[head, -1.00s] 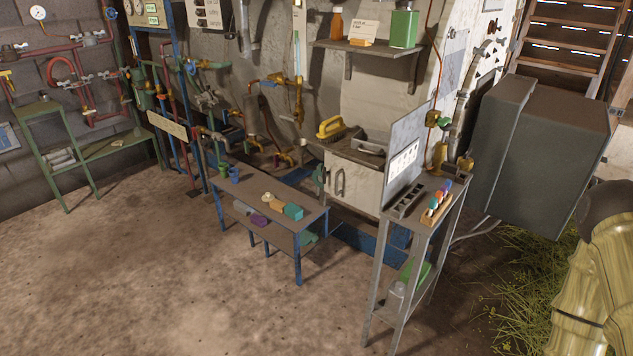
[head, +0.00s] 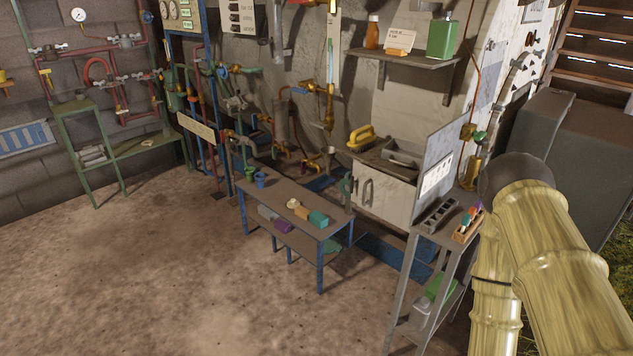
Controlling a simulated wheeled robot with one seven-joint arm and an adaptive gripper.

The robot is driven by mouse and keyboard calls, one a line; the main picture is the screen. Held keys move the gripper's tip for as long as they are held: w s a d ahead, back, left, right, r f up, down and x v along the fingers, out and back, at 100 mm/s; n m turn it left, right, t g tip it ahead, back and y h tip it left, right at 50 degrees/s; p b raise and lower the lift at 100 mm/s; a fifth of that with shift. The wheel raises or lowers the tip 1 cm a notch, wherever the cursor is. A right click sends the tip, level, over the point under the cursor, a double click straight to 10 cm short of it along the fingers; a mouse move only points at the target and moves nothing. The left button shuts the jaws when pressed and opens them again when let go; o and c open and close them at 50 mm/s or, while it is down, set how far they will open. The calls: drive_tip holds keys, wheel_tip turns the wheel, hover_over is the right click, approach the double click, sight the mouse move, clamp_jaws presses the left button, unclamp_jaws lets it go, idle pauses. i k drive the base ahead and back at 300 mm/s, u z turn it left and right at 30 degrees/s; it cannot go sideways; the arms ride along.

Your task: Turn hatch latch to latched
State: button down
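I cannot make out for sure a hatch latch in the head view. A pale cabinet (head: 385,196) with a dark handle on its front stands below the shelf by the back wall. A white upright panel (head: 503,75) with small dark fittings stands at the upper right, too small to read as latched or unlatched. My arm's yellowish links reach in from the lower right and cover part of that side. My gripper is outside the picture.
A low blue-legged table (head: 284,203) with small blocks and cups stands mid-floor. A tall narrow stand (head: 403,285) with vials is close to my arm. A large grey box (head: 585,145) stands at the right. The floor (head: 150,270) at left and front is clear.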

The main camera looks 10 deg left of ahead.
sight(353, 183)
drive_tip(key=u, duration=0.1)
drive_tip(key=i, duration=0.9)
drive_tip(key=k, duration=0.85)
drive_tip(key=z, duration=0.55)
drive_tip(key=i, duration=0.6)
drive_tip(key=u, duration=1.6)
drive_tip(key=i, duration=0.5)
drive_tip(key=z, duration=0.05)
